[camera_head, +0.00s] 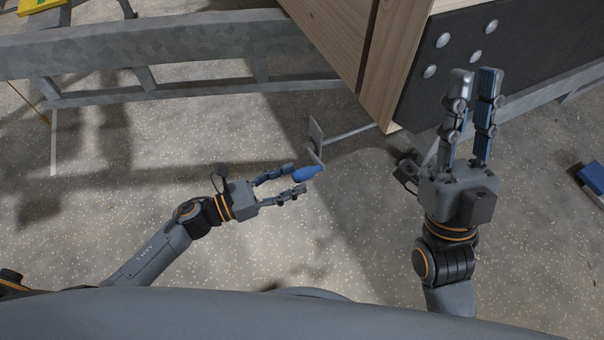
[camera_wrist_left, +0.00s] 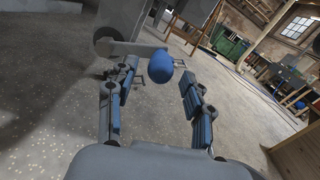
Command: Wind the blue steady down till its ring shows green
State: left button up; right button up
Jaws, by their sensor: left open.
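The blue crank handle (camera_head: 308,173) sits at the end of a grey crank, whose shaft (camera_head: 352,132) runs toward the trailer's lower corner. My left gripper (camera_head: 295,178) is open, with its fingertips at the near end of the handle, one on each side. In the left wrist view the rounded blue handle (camera_wrist_left: 160,66) shows between the open fingers (camera_wrist_left: 158,82), apart from both. My right gripper (camera_head: 471,75) is held up in front of the trailer, its two fingers apart and nothing between them. No coloured ring is visible.
The trailer's wooden corner (camera_head: 385,100) and dark panel (camera_head: 480,50) stand beyond the crank. A grey metal rail (camera_head: 180,45) crosses the upper left. A blue object (camera_head: 594,177) lies at the right edge. The speckled floor around the left arm is clear.

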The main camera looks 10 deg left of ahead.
aim_at(302, 175)
pick_arm(q)
jog(key=shift+x, duration=1.7)
grip_shut()
